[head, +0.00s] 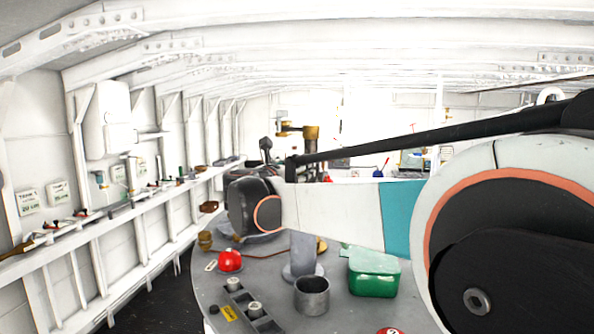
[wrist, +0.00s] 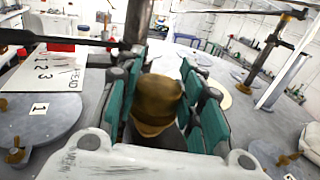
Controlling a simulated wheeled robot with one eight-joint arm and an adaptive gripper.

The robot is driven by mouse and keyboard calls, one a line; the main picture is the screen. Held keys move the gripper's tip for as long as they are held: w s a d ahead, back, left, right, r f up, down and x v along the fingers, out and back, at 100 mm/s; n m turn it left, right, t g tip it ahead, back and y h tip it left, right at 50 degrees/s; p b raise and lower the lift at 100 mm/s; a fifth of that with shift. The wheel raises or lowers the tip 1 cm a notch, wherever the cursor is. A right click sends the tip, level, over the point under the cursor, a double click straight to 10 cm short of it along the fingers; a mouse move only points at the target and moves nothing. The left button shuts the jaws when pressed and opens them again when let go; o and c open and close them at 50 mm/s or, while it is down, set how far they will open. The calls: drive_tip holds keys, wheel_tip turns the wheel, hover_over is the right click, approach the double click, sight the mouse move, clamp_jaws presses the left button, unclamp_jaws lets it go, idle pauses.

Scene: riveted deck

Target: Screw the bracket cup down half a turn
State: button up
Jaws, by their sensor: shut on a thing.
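In the wrist view a brown, brass-coloured cup (wrist: 156,104) sits between the teal-padded fingers of my gripper (wrist: 164,72). I take it to be the bracket cup. My gripper is shut on it, with fingers on both sides. The cup's lower part and any thread are hidden, so I cannot tell how far down it is screwed.
The round grey table (head: 205,290) holds a red dome (head: 230,260), a grey open cup (head: 312,294), a green box (head: 374,272) and a dark block with pegs (head: 250,306). A numbered white board (wrist: 58,72) lies left in the wrist view. A wall shelf (head: 120,205) runs along the left.

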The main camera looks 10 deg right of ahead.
drive_tip(key=shift+r, duration=0.1)
drive_tip(key=o, duration=1.1)
drive_tip(key=shift+s+a, duration=0.1)
drive_tip(key=shift+a, duration=0.05)
wheel_tip(320, 180, up, 10)
drive_tip(key=shift+f, duration=0.1)
